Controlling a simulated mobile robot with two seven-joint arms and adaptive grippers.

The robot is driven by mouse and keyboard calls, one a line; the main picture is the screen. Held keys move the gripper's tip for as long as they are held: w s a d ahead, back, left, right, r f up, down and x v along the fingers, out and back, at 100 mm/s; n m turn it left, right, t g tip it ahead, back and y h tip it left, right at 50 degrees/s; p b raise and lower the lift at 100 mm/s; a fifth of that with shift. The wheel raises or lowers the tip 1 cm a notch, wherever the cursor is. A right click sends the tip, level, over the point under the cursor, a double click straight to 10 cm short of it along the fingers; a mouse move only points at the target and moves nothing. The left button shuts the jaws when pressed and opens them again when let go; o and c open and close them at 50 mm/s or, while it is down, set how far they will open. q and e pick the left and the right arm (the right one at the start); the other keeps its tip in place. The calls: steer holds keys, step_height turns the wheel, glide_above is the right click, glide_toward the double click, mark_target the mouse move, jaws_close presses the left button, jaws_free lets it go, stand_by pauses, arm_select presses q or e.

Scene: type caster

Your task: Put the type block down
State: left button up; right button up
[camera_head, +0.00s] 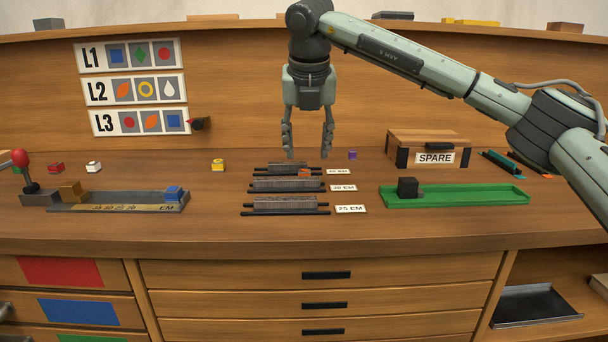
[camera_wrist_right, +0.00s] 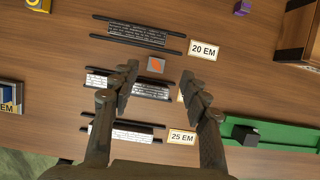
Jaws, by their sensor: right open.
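A small grey type block with an orange mark on top (camera_wrist_right: 155,65) lies between the 20 EM rack (camera_wrist_right: 137,35) and the middle rack (camera_wrist_right: 150,90). In the head view the block (camera_head: 305,173) is a small orange-topped piece at the back rack's front edge. My right gripper (camera_head: 308,154) points down above the racks, its fingers wide apart and empty. In the right wrist view the block shows between the fingertips (camera_wrist_right: 158,78), apart from both. Whether it touches a rack is not clear. My left gripper is out of view.
The 25 EM rack (camera_head: 285,204) is nearest the front. A green tray (camera_head: 470,194) with a black block (camera_head: 407,187) stands right; a SPARE box (camera_head: 428,141) is behind it. A grey caster track (camera_head: 130,208) lies left. Several small blocks, including a yellow one (camera_head: 218,165), stand behind.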

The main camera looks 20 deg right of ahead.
mark_target(305, 170)
steer(key=x, duration=0.3)
steer(key=p+x, duration=0.1)
steer(key=x, duration=0.1)
steer(key=shift+s+a+f, duration=0.15)
steer(key=shift+a+f, duration=0.1)
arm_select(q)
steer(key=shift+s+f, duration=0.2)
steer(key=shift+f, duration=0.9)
arm_select(e)
steer(key=shift+c, duration=0.2)
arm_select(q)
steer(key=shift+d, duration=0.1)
arm_select(e)
jaws_close()
